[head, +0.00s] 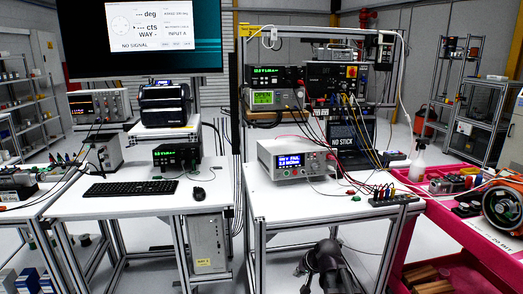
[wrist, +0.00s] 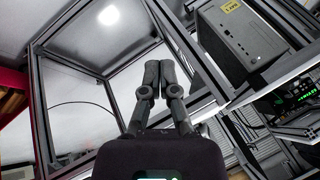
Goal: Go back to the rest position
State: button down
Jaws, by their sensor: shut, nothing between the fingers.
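My gripper (wrist: 160,75) shows in the wrist view with its two dark fingers together and nothing between them. It points up the picture toward a light panel framed by metal bars. In the head view, a dark part of my arm (head: 325,265) shows at the bottom, low in front of the middle white bench (head: 265,205). I cannot make out the fingers there.
A computer tower (head: 208,250) stands under the left bench (head: 130,200); a tower with a yellow label (wrist: 240,32) is at the upper right in the wrist view. A red cart (head: 450,215) stands at the right. Metal bench legs surround my arm; some floor between them is bare.

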jog(key=s+d+f+n+g+h+p, duration=0.1)
jog(key=s+d+g+h, duration=0.15)
jog(key=s, duration=0.55)
jog(key=s+d+f+n+g+h, duration=0.1)
jog(key=s+d+n+g+h, duration=0.15)
jog(key=s, duration=0.45)
notch_tip(320, 180, up, 14)
jog(key=p, duration=1.3)
jog(key=shift+a+f+m+y, duration=0.15)
jog(key=shift+f+m+y, duration=0.1)
jog(key=shift+m+y, duration=0.2)
jog(key=shift+w, duration=0.1)
jog(key=shift+a, duration=0.1)
